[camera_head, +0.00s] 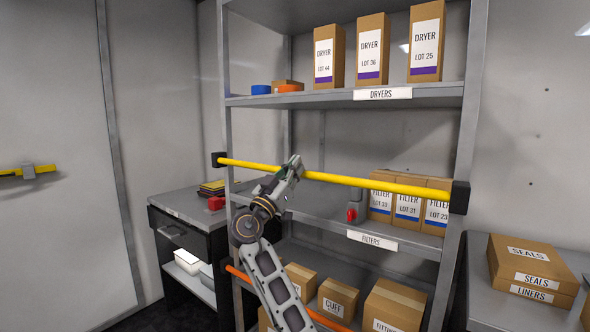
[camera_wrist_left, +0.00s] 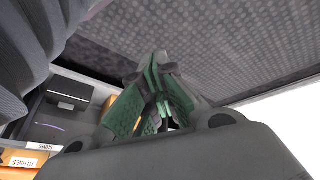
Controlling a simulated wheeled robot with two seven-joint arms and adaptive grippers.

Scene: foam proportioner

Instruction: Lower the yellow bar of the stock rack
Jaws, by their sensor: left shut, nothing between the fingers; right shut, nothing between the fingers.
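The stock rack (camera_head: 473,110) stands in the middle of the head view. Its yellow bar (camera_head: 335,178) runs across the front at about the filter shelf's height, from a black bracket (camera_head: 219,159) at the left to a black bracket (camera_head: 459,197) at the right. My right gripper (camera_head: 293,167) is shut and empty. It overlaps the bar left of its middle in the picture; I cannot tell if they touch. My left gripper (camera_wrist_left: 157,72) shows in the left wrist view, shut and empty, away from the bar.
Dryer boxes (camera_head: 370,50) stand on the upper shelf, filter boxes (camera_head: 408,212) and a red-tipped item (camera_head: 352,213) behind the bar. Cartons (camera_head: 338,297) fill the lower level behind an orange bar (camera_head: 240,273). A cabinet (camera_head: 180,225) stands left, seals boxes (camera_head: 533,262) right.

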